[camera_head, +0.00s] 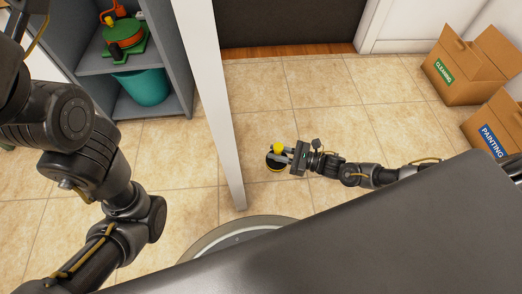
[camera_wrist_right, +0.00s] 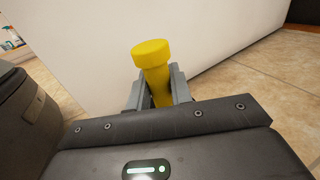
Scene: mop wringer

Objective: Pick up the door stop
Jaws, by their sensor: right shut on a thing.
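The door stop (camera_head: 277,168) has a round black base with a yellow rim and a yellow post with a knob on top. It is low by the tiled floor, close to the white door's edge. My right gripper (camera_head: 287,154) reaches it from the right and is shut on its yellow post. In the right wrist view the yellow post (camera_wrist_right: 153,62) stands between both fingers (camera_wrist_right: 157,92), and its base is hidden. I cannot tell whether the base touches the floor. Only my left arm's links show; its gripper is out of view.
The white door (camera_head: 211,90) stands just left of the door stop. A grey shelf (camera_head: 106,62) behind it holds a teal bin (camera_head: 143,86) and a green-and-red item (camera_head: 123,37). Cardboard boxes marked CLEANING (camera_head: 458,76) and PAINTING (camera_head: 505,115) sit at right. Floor between is clear.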

